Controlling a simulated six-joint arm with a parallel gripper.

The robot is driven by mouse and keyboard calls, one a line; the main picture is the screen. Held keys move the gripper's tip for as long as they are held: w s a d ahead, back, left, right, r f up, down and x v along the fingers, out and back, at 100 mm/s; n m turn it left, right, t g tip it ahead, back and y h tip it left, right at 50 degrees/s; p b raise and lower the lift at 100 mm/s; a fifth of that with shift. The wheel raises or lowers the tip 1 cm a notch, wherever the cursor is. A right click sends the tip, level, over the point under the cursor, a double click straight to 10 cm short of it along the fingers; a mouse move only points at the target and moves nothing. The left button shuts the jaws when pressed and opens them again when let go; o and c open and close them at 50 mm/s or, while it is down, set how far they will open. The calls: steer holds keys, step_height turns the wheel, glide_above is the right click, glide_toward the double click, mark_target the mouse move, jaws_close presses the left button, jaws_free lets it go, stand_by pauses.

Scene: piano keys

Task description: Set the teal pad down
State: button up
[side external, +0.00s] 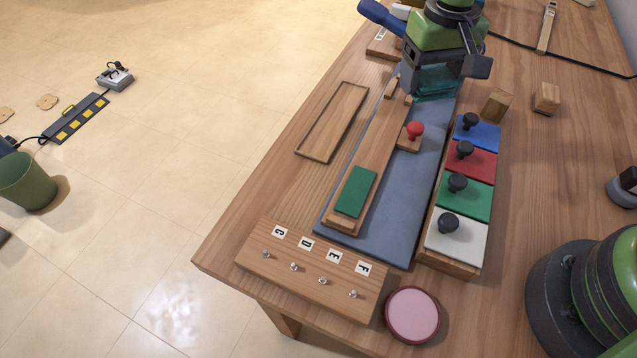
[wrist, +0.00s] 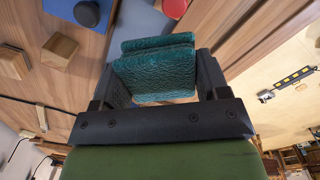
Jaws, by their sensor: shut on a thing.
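The teal pad (wrist: 158,75) has a wrinkled, leathery surface and shows as two stacked bands in the wrist view. My gripper (wrist: 160,80) is shut on it, with one dark finger at each side. In the side external view the pad (side external: 434,92) is partly hidden under my gripper (side external: 438,84), over the far end of the blue-grey mat (side external: 395,205). I cannot tell whether the pad touches the mat.
A wooden key strip with a green pad (side external: 356,192) and a red-knobbed block (side external: 413,132) lie on the mat. An empty wooden tray (side external: 310,150) is left. Knobbed coloured blocks (side external: 467,195) stand right. Small wooden blocks (side external: 497,105) stand near my gripper.

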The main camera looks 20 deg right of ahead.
steer(key=a+n, duration=0.3)
steer(key=a, duration=0.8)
steer(key=n, duration=0.3)
glide_toward(294, 190)
step_height(294, 190, down, 2)
steer(key=shift+d+f, duration=0.1)
steer(key=shift+f, duration=2.35)
steer(key=shift+f, duration=0.15)
steer(key=o, duration=0.9)
